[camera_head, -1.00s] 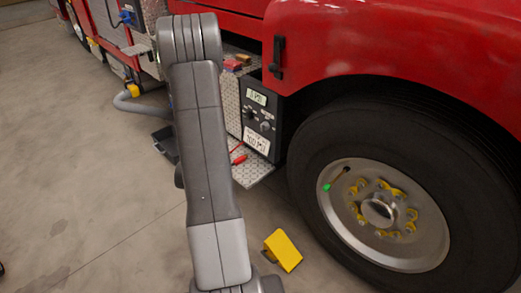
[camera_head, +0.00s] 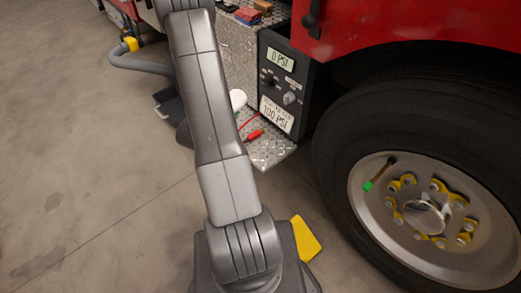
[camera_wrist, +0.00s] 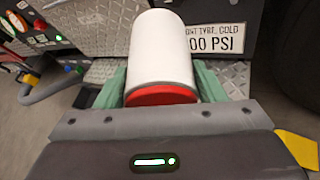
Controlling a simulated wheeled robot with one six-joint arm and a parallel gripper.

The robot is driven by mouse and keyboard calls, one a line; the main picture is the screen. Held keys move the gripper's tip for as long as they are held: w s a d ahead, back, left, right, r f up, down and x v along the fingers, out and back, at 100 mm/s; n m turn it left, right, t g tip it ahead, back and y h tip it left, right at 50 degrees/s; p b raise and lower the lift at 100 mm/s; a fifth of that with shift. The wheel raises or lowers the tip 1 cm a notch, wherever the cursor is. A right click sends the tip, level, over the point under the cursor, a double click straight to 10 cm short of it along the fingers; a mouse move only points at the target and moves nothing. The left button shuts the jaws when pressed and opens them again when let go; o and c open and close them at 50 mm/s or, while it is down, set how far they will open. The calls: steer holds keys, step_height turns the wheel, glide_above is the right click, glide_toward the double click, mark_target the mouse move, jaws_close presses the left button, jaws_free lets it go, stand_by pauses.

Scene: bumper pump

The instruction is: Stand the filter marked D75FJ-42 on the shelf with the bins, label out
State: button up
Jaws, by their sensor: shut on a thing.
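My gripper (camera_wrist: 160,88) is shut on a white cylinder with a red end (camera_wrist: 160,55), which looks like a filter. The green fingers press its two sides, and the red end faces the wrist camera. No marking shows on the side I see, so I cannot read whether it is D75FJ-42. In the head view a white rounded bit of it (camera_head: 238,100) shows beside my arm, in front of the truck's diamond-plate step; my arm hides the gripper there. I cannot make out a shelf with bins in either view.
A black pressure panel (camera_head: 282,85) reads 0 PSI, with a 100 PSI plate below. A red clip lead (camera_head: 254,134) lies on the diamond-plate step (camera_head: 270,152). A large tyre (camera_head: 345,130) stands right, a yellow chock (camera_head: 306,238) on the floor.

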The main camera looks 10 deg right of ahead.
steer(key=s+f+m+g+h+b, duration=0.15)
steer(key=s+f+b, duration=0.25)
steer(key=f+b, duration=0.45)
steer(key=s+f+m+g+h+b, duration=0.1)
steer(key=s+f+m+h+b, duration=0.25)
steer(key=f, duration=0.75)
steer(key=shift+n+g+y, duration=0.25)
steer(key=shift+n+y, duration=0.15)
steer(key=shift+y, duration=0.2)
steer(key=w+d+f+b, duration=0.1)
steer(key=w+d, duration=0.2)
steer(key=d, duration=0.2)
steer(key=w+d+f+b, duration=0.1)
steer(key=w+d+b, duration=0.1)
steer(key=d, duration=0.4)
steer(key=w+d+f+b, duration=0.1)
steer(key=w+d+b, duration=0.1)
steer(key=w+d, duration=0.2)
steer(key=shift+w+d, duration=0.15)
steer(key=shift+d, duration=0.6)
step_height(320, 180, down, 5)
steer(key=shift+r+b, duration=0.1)
steer(key=shift+b, duration=0.7)
steer(key=shift+w+d, duration=0.1)
steer(key=shift+d, duration=0.05)
steer(key=shift+f, duration=0.2)
steer(key=o, duration=1.4)
